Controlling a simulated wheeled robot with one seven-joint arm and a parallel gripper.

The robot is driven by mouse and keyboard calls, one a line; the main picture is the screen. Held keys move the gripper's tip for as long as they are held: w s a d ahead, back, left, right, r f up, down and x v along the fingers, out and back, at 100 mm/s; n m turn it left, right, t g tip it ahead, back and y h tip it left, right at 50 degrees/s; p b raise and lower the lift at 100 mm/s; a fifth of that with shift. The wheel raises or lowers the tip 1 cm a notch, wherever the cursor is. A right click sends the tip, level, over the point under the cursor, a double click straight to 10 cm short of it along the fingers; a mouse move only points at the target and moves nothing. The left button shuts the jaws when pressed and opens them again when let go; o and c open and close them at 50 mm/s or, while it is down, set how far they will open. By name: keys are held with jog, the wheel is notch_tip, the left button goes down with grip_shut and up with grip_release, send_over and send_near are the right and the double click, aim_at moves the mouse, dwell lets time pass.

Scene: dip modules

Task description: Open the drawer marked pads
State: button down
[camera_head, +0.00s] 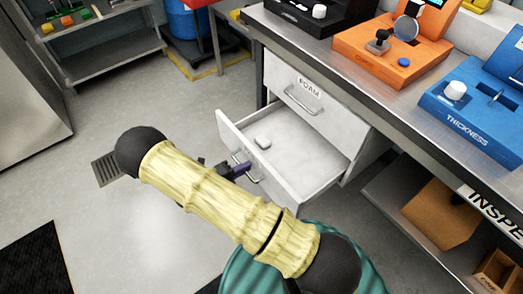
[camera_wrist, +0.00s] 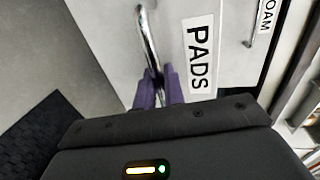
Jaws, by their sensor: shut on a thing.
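The drawer marked pads (camera_wrist: 199,55) shows its label and a metal bar handle (camera_wrist: 150,42) in the wrist view. My gripper (camera_wrist: 159,86) has purple fingers closed around the handle. In the head view my gripper (camera_head: 240,169) is at the drawer's front, partly hidden by my arm.
The closed foam drawer (camera_head: 325,113) sits directly above. A bench with orange (camera_head: 375,60) and blue (camera_head: 470,115) devices stands over the drawers. A shelf with boxes (camera_head: 440,215) is at lower right. Open floor (camera_head: 100,120) lies left of the drawer.

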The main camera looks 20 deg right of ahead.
jog(key=f+p+v, duration=0.1)
jog(key=v, duration=0.7)
jog(key=shift+a+f, duration=0.25)
jog(key=shift+f, duration=0.15)
jog(key=c, duration=1.6)
grip_release()
jog(key=shift+c, duration=0.2)
jog(key=p+v, duration=0.1)
jog(key=v, duration=1.6)
jog(key=shift+a, duration=0.2)
